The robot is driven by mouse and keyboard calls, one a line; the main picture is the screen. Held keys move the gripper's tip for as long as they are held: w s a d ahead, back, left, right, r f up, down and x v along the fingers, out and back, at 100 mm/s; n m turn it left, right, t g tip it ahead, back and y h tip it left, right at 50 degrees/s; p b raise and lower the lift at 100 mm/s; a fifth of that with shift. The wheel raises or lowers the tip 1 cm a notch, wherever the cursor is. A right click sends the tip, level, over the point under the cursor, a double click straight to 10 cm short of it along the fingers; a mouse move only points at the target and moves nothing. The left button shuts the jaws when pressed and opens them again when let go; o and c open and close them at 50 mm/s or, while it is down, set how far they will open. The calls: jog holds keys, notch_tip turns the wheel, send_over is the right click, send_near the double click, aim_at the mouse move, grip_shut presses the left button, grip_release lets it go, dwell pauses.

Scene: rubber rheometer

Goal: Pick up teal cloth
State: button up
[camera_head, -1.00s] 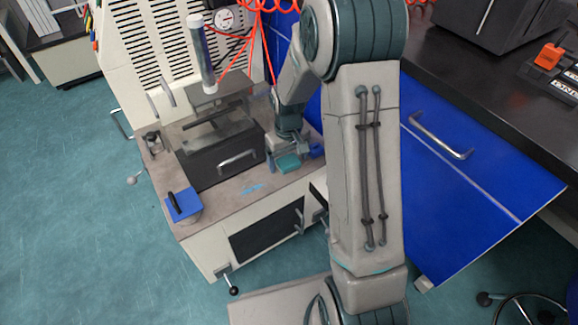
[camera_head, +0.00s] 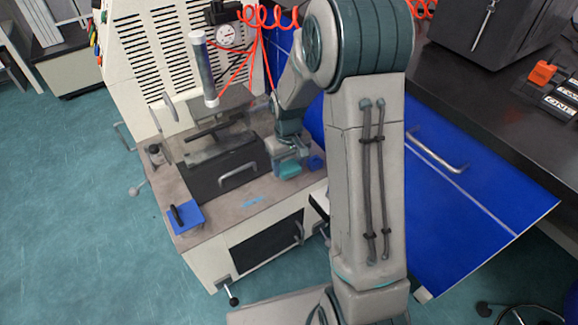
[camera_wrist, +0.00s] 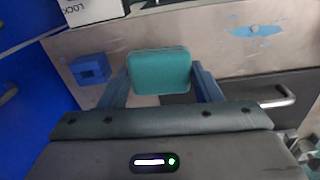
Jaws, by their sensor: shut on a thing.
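The teal cloth (camera_wrist: 160,71) is a small folded pad with rounded edges, held between the two blue-grey fingers of my gripper (camera_wrist: 160,84) in the wrist view. The fingers press on its left and right sides. In the head view the cloth (camera_head: 290,169) shows just below my gripper (camera_head: 290,158), over the right part of the machine's worktop (camera_head: 232,213). I cannot tell how far the cloth is above the worktop.
A dark box with a handle (camera_head: 222,176) stands left of my gripper. A small blue block (camera_head: 316,163) is close on the right. A blue pad with a black handle (camera_head: 185,215) lies at the front left. An open blue panel (camera_head: 450,210) is at the right.

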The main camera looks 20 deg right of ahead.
jog(key=s+d+r+p, duration=0.4)
jog(key=s+d+r, duration=0.3)
jog(key=s+r, duration=0.1)
jog(key=shift+s, duration=0.7)
